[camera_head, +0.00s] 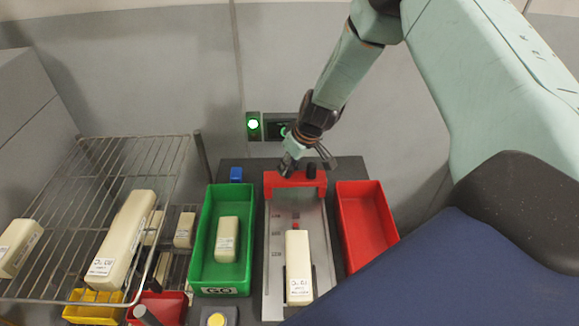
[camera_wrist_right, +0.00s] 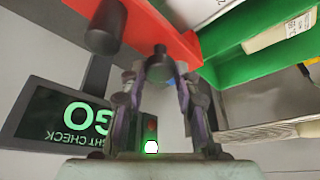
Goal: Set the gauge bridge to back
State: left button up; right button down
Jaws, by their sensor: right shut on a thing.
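The gauge bridge is a red crosspiece (camera_head: 296,186) spanning the back end of the grey gauge track (camera_head: 313,233), with a black knob (camera_head: 311,170) standing free on its right side. My right gripper (camera_head: 286,167) is at the bridge's left side. In the right wrist view the red bridge (camera_wrist_right: 185,42) crosses the top, and my right gripper (camera_wrist_right: 160,72) is shut around a second dark knob on it. The free knob (camera_wrist_right: 105,28) shows to the left. A cream block (camera_head: 298,255) with a label lies on the track in front. My left gripper is not in view.
A green bin (camera_head: 208,262) with a cream block stands left of the track; an empty red bin (camera_head: 365,225) stands right. A lit green lamp (camera_head: 253,124) and a display reading GO (camera_wrist_right: 75,118) are behind. A wire rack (camera_head: 70,190) holds blocks at left.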

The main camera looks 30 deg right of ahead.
jog(key=shift+d, duration=0.1)
jog(key=c, duration=1.3)
grip_release()
jog(key=o, duration=0.3)
jog(key=shift+w+d+f, duration=0.1)
jog(key=shift+w, duration=0.05)
